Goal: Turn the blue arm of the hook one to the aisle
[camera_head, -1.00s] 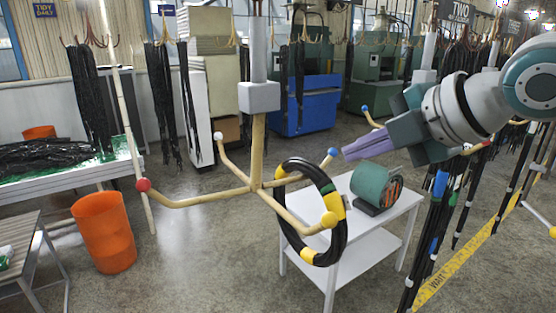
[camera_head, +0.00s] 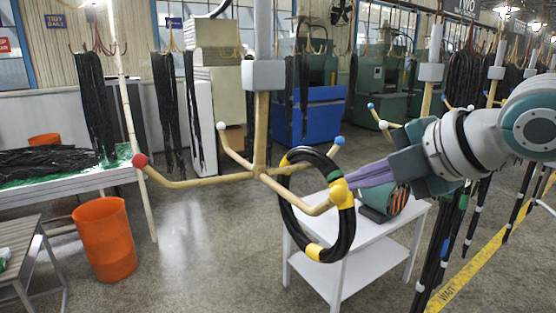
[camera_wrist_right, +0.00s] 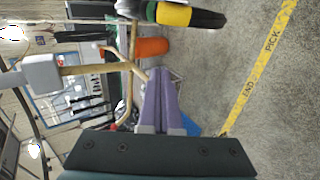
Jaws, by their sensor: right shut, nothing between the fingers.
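The hanging hook (camera_head: 261,135) has a grey block on its post and arms tipped red (camera_head: 140,160), white (camera_head: 221,126), blue (camera_head: 339,141) and yellow (camera_head: 338,191). The blue-tipped arm points right and away; the yellow-tipped arm points right and nearer. A black hose coil (camera_head: 346,228) with yellow and green bands hangs around the right-hand arms; I cannot tell which one bears it. My right gripper (camera_head: 352,180) has its purple fingers shut and empty, just right of the yellow tip and below the blue tip. Contact is unclear. The fingers also show in the wrist view (camera_wrist_right: 160,80). My left gripper is out of view.
A white table (camera_head: 345,275) with a green drum (camera_head: 380,200) stands below the coil. An orange bin (camera_head: 104,240) is at left. More hooks with hanging hoses (camera_head: 440,240) are at right, beside a yellow floor line (camera_head: 480,262). Floor between bin and table is clear.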

